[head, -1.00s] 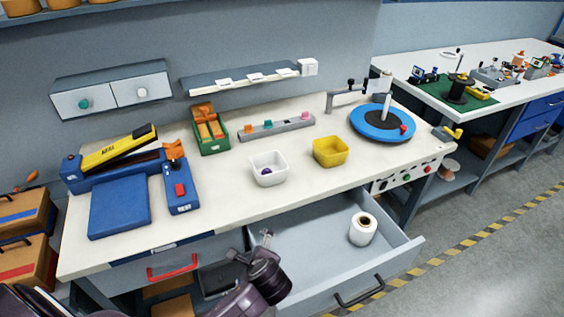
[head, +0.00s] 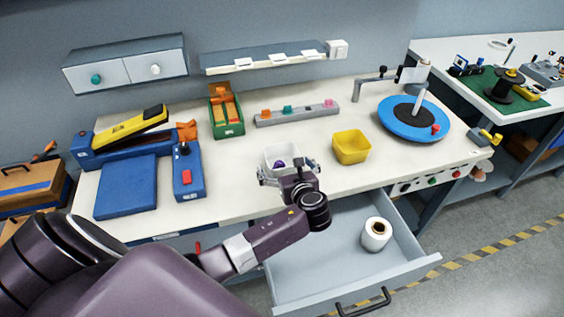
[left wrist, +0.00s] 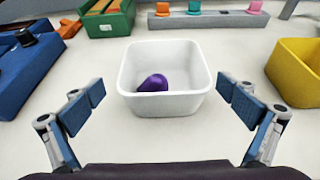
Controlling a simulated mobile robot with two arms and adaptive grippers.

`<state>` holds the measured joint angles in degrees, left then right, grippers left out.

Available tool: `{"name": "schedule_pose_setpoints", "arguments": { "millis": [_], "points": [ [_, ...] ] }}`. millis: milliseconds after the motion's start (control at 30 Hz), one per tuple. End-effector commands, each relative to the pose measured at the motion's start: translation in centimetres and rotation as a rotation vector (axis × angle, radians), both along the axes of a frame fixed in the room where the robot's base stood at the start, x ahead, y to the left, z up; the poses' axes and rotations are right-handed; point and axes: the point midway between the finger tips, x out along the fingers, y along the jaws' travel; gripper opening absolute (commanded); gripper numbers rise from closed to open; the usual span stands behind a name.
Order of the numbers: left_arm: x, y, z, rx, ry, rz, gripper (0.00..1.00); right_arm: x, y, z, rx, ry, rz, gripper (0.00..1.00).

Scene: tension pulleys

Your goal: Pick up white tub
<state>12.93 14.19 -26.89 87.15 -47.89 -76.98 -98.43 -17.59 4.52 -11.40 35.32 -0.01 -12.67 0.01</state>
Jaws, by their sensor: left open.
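The white tub (head: 284,150) stands upright on the workbench with a small purple object (head: 279,163) inside. It also shows in the left wrist view (left wrist: 166,105), centred a little ahead of the fingers. My left gripper (head: 288,174) is at the near side of the tub. In the left wrist view its two blue-padded fingers (left wrist: 161,103) are spread wide, left and right of the tub's near part, with gaps on both sides. It is open and holds nothing. The gripper and wrist hide the tub's lower front in the head view. My right gripper is not in view.
A yellow tub (head: 351,149) stands right of the white tub. A grey rail with coloured pieces (head: 298,114) and a green box (head: 226,120) are behind. An open drawer (head: 335,255) with a white roll (head: 375,235) juts out below. A blue device (head: 188,172) stands left.

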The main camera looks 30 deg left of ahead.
Motion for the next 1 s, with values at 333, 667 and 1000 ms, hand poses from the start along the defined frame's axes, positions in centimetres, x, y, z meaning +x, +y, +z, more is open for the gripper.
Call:
{"name": "schedule_pose_setpoints", "arguments": {
  "millis": [333,667,1000],
  "points": [
    [2.1,2.5,-1.4,-0.001,0.001,0.000,0.99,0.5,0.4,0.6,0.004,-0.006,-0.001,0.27],
    [2.2,2.5,-1.5,-0.002,0.000,-0.001,0.88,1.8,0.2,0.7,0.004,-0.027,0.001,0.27],
    [2.1,2.5,-1.4,-0.002,0.000,-0.001,0.51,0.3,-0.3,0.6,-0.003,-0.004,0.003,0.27]
  ]
}}
